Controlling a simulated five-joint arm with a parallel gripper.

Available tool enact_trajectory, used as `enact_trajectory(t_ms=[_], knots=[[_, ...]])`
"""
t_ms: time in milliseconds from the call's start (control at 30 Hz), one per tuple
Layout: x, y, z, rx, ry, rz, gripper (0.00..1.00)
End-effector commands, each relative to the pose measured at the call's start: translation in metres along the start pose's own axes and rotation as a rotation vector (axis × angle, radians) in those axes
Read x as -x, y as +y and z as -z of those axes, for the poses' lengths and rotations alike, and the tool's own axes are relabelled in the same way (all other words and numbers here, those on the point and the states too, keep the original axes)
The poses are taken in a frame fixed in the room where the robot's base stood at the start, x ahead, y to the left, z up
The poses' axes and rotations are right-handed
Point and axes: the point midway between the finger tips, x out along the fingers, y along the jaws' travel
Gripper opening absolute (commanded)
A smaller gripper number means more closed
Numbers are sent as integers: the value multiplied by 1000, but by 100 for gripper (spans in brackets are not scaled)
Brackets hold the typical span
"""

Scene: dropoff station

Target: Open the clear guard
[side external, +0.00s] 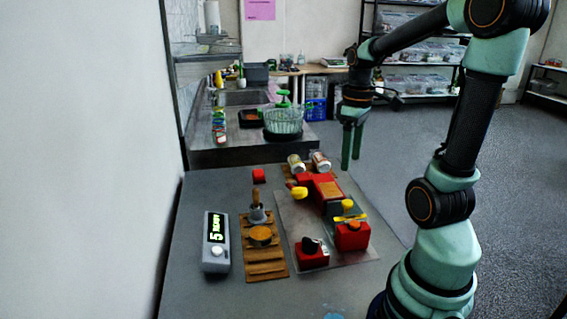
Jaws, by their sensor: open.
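My gripper (351,146) hangs with its two green fingers pointing down, apart and empty. It is beyond the far right part of the grey table, above and behind the red station. The red station (317,184) has a yellow knob at its left and another at its right. A yellow bar (350,218) lies near a red block with an orange top (353,236). A red block with a black part (312,252) stands to its left. A clear guard cannot be made out with certainty. My gripper touches none of these.
Two cans (320,161) lie behind the station. A wooden rack (265,265) holds a portafilter and a tamper. A wire basket (283,122) stands on the back counter. A wall borders the left.

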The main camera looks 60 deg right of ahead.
Motion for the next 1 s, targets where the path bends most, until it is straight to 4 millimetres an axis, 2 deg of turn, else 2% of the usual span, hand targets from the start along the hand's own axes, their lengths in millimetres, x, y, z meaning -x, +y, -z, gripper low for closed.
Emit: enact_trajectory(t_ms=[167, 267, 700, 1000], knots=[[-9, 6, -4, 1, -13, 11, 67], [-22, 5, -5, 2, -15, 13, 67], [-102, 3, -6, 1, -14, 12, 67], [-122, 4, -5, 1, -11, 9, 67]])
